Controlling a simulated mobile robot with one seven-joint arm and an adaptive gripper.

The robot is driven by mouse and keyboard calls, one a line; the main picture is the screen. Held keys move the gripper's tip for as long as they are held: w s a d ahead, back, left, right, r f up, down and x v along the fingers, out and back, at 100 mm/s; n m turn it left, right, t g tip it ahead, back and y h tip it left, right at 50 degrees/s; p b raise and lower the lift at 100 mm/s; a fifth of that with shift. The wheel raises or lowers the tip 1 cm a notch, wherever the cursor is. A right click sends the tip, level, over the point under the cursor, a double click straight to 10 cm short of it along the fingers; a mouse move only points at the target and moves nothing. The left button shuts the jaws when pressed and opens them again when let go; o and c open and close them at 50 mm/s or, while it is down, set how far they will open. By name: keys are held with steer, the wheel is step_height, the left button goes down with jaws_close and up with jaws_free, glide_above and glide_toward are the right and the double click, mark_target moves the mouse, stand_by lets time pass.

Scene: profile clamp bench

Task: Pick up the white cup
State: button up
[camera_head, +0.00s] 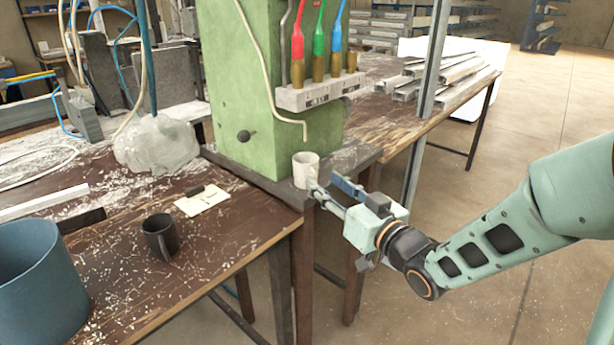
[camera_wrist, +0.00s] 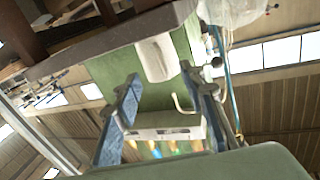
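The white cup (camera_head: 306,170) stands upright on the dark ledge at the foot of the green machine. My gripper (camera_head: 323,183) is to the right of the cup and close to it, pointing at it from the front right. In the wrist view the picture is turned over; the white cup (camera_wrist: 155,57) lies just ahead of the two fingertips (camera_wrist: 160,72), in line with the gap between them. The fingers are apart and nothing is between them. Whether a finger touches the cup cannot be told.
The green machine (camera_head: 245,90) rises right behind the cup, with a bent pale tube hanging just above it. A dark mug (camera_head: 161,237) and a blue bin (camera_head: 38,285) stand on the left table. A metal post (camera_head: 428,75) stands behind my gripper.

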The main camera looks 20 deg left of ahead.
mark_target(308, 174)
steer(key=x, duration=0.3)
steer(key=shift+w+a, duration=0.15)
steer(key=shift+a, duration=0.15)
jaws_close()
